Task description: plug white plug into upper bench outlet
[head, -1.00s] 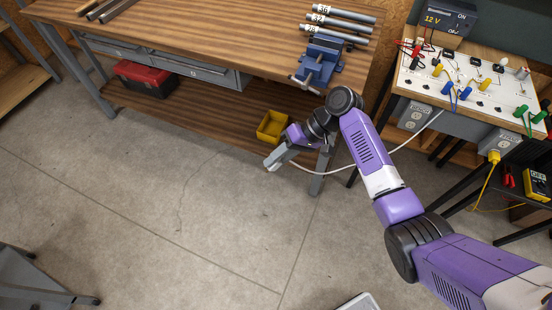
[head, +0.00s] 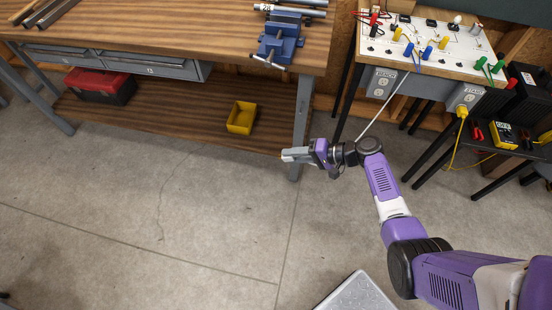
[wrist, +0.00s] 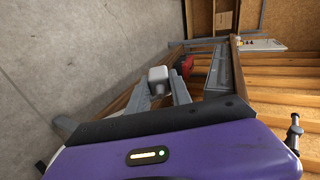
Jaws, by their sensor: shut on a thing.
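My gripper (head: 296,155) is out over the floor in front of the wooden workbench, pointing left in the head view. In the wrist view, its jaws (wrist: 163,90) are shut on a white plug (wrist: 158,76). A white cord (head: 382,108) runs from the test-board table down towards my wrist. The left outlet box, labelled bench, hangs under that table's front. Its upper outlet (head: 382,80) and lower outlet (head: 378,92) look empty. The gripper is well left of and apart from this box.
A right-hand outlet box (head: 466,96) has a yellow plug (head: 462,111) in it. A blue vise (head: 281,43) sits on the workbench (head: 180,35). A yellow bin (head: 241,118) and red toolbox (head: 100,87) are on the lower shelf. Table legs stand near the outlets. The floor is open in front.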

